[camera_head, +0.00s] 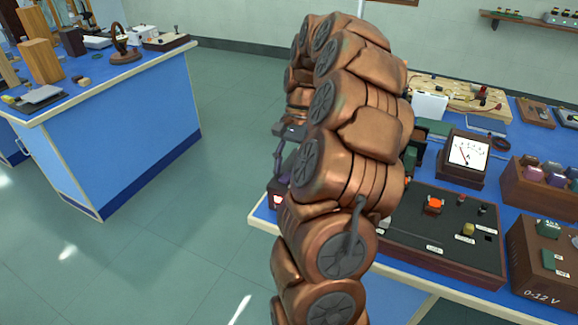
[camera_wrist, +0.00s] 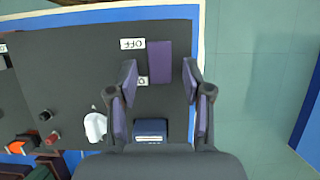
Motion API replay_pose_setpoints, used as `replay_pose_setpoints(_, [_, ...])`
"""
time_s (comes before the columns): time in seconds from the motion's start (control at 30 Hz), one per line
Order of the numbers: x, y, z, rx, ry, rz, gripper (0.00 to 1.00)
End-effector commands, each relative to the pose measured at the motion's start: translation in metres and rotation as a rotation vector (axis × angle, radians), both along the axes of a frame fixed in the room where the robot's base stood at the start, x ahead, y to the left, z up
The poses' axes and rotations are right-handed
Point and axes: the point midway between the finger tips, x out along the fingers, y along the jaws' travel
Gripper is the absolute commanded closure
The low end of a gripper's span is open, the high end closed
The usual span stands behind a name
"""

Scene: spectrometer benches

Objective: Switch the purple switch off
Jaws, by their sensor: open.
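The purple switch (camera_wrist: 159,60) shows in the wrist view as an upright purple block on a dark panel (camera_wrist: 60,75). A white "OFF" label (camera_wrist: 132,44) lies to its left, and a second, partly hidden label (camera_wrist: 142,81) lies lower down. My gripper (camera_wrist: 160,72) is open and empty, its purple-padded fingers on either side of the switch's lower part in the picture. I cannot tell whether they touch it or how high they are. In the head view my arm hides the switch and most of my gripper (camera_head: 283,150).
A blue block (camera_wrist: 150,130) and a white knob-like part (camera_wrist: 95,127) sit on the panel by my gripper. In the head view, a dark control box (camera_head: 440,245), a meter (camera_head: 468,152) and an "0-12 V" box (camera_head: 545,270) crowd the bench. Floor (camera_head: 150,250) is clear at left.

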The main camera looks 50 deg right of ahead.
Motion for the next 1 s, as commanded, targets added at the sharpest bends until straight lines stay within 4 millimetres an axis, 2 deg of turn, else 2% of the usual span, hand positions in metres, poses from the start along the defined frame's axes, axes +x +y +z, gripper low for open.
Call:
replay_pose_setpoints(0.17, [0.0001,-0.0002,0.0,-0.001,0.0,0.0,0.51])
replay_pose_setpoints(0.63, [0.0001,-0.0003,0.0001,-0.001,0.0,0.0,1.0])
replay_pose_setpoints(1.0, [-0.0002,0.0015,-0.0025,-0.051,-0.015,0.004,1.0])
